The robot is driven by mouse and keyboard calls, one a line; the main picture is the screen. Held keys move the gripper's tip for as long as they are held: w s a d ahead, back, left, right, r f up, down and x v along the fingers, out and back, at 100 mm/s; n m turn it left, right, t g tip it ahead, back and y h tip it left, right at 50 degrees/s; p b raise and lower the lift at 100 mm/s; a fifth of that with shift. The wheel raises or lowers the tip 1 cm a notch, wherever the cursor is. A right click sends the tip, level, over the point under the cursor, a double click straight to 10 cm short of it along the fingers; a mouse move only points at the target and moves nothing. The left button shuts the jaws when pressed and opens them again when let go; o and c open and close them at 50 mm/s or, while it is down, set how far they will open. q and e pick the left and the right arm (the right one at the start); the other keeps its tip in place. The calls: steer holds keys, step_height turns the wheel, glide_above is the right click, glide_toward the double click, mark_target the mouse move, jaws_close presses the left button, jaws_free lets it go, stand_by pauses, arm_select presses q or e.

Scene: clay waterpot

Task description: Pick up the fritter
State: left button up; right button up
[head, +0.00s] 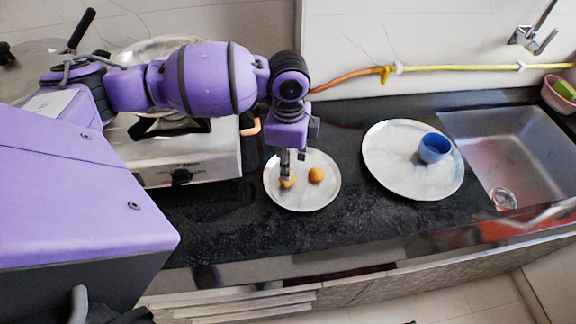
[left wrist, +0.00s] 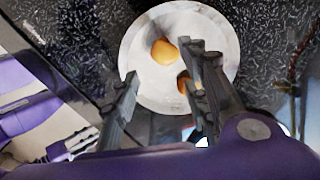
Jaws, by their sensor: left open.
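Two small orange-brown fritters lie on a round metal plate (head: 303,201) on the dark counter. The left fritter (head: 288,181) is partly hidden by my left gripper (head: 286,172), and the right fritter (head: 316,174) is in clear sight. My left gripper points down over the plate at the left fritter. In the left wrist view its fingers (left wrist: 160,82) are spread apart, with nothing held between them. My right gripper is not in view.
A larger round tray (head: 386,176) with a blue cup (head: 434,148) stands right of the plate. Further right is a sink (head: 515,155). A stove (head: 215,160) stands at left, and a yellow hose (head: 450,68) runs along the wall.

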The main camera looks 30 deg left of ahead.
arm_select(q)
steer(key=f, duration=0.2)
steer(key=shift+s+f, duration=0.25)
steer(key=shift+f, duration=0.05)
steer(key=f, duration=0.4)
steer(key=shift+w+a+f, duration=0.15)
steer(key=shift+a+f, duration=0.1)
steer(key=shift+f, duration=0.15)
steer(key=c, duration=0.9)
steer(key=shift+r, duration=0.1)
steer(key=shift+r, duration=0.65)
steer(key=s+d+r, duration=0.2)
steer(key=d+r, duration=0.2)
steer(key=s+d+r, duration=0.3)
steer(key=s+d+r+p, duration=0.1)
steer(key=s+d+r, duration=0.2)
steer(key=d+r, duration=0.1)
steer(key=shift+d+r, duration=0.3)
steer(key=shift+d, duration=0.05)
